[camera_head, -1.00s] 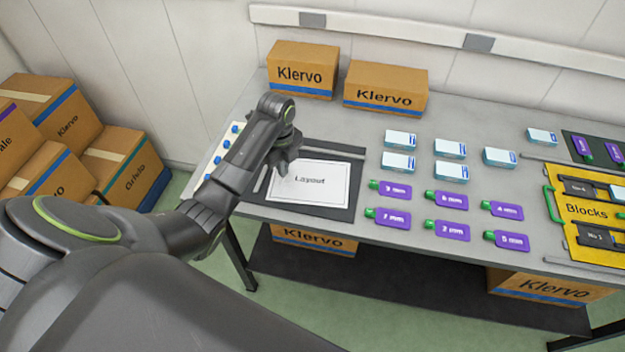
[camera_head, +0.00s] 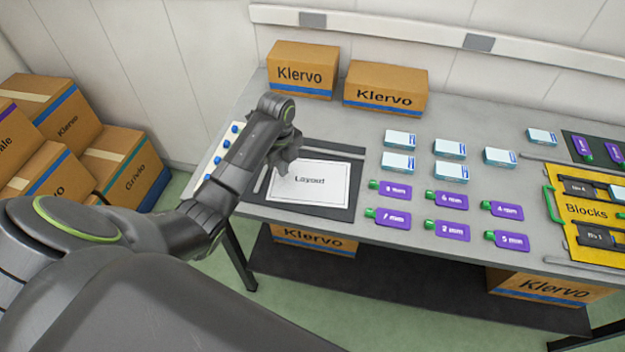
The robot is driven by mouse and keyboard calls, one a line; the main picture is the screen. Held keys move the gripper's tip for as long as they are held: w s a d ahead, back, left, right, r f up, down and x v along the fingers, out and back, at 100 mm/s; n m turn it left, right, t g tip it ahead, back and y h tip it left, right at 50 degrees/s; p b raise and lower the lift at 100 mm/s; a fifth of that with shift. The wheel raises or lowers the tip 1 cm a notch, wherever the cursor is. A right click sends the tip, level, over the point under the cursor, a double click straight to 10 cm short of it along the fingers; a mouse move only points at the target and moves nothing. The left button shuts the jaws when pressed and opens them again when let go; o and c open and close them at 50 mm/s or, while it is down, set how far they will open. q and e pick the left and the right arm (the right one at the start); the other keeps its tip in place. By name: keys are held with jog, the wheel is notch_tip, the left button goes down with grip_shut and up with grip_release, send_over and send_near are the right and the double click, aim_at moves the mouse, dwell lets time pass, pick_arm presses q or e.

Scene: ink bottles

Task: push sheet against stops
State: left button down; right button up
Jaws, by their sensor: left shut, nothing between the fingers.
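The white sheet marked "Layout" (camera_head: 318,192) lies on a dark mat (camera_head: 340,214) at the left part of the table. A dark strip (camera_head: 335,147) runs along the mat's far side, and a thin grey strip (camera_head: 263,180) lies at its left side. My left gripper (camera_head: 282,168) is shut and empty, at the sheet's far left corner. It hides that corner, so I cannot tell whether it touches the sheet or whether the sheet meets the strips there. My right gripper is not in view.
Two Klervo boxes (camera_head: 386,88) stand at the table's back. White-and-blue cartons (camera_head: 450,148) and purple tags (camera_head: 388,219) lie to the right of the mat. A yellow Blocks board (camera_head: 588,212) is at the far right. A white strip with blue knobs (camera_head: 211,160) lies left of my arm.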

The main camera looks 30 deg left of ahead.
pick_arm(q)
jog(key=shift+f+b, duration=0.3)
jog(key=shift+f, duration=0.55)
dwell(0.3)
jog(key=shift+w+a, duration=0.15)
jog(key=shift+w+a, duration=0.25)
jog(key=shift+a, duration=0.05)
jog(key=shift+w+a+b, duration=0.2)
jog(key=shift+w+b, duration=0.1)
jog(key=shift+b, duration=0.05)
jog(key=shift+w+a+b, duration=0.35)
jog(key=shift+w+a, duration=0.15)
jog(key=shift+a, duration=0.05)
jog(key=shift+w+a+f, duration=0.1)
jog(key=shift+w+a, duration=0.1)
jog(key=shift+w+a+b, duration=0.3)
jog(key=shift+a+b, duration=0.05)
dwell(0.4)
